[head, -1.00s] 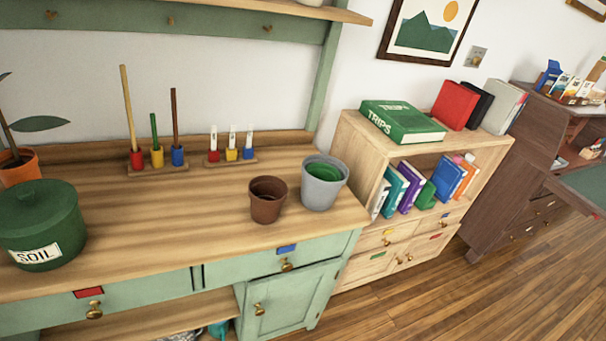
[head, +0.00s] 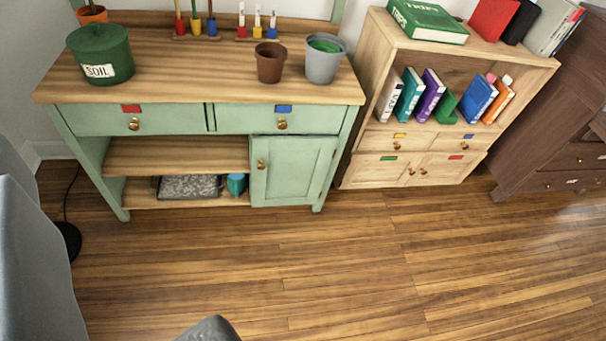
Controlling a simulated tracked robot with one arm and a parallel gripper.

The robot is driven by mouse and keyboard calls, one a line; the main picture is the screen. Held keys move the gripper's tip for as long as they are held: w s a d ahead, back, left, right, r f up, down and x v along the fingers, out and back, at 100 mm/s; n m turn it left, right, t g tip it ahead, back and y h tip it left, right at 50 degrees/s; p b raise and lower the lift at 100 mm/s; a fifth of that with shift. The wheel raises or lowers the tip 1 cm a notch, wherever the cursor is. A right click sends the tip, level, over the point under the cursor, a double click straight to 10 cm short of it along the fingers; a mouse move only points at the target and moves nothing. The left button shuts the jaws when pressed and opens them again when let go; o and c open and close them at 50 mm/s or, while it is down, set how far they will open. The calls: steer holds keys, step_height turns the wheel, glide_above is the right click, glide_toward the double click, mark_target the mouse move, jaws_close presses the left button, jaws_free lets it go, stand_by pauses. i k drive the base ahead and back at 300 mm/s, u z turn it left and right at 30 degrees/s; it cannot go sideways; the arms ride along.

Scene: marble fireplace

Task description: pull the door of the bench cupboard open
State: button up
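The bench (head: 180,152) is pale green with a wooden top and stands at the left and middle of the head view. Its cupboard door (head: 296,170) is a green panel at the lower right of the bench, and it looks shut. A small brass knob (head: 261,165) sits near the upper left edge of this door. My gripper is not in view, so its state does not show.
Drawers with red (head: 131,108) and blue (head: 284,109) labels sit above. A wooden bookcase (head: 365,165) stands close right of the bench. Grey shapes show at the left edge (head: 35,270) and bottom (head: 210,329). Wooden floor (head: 330,260) before the door is clear.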

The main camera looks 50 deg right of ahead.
mark_target(287, 169)
steer(key=z, duration=1.15)
steer(key=i, duration=1)
steer(key=u, duration=0.65)
steer(key=k, duration=1.3)
steer(key=z, duration=0.5)
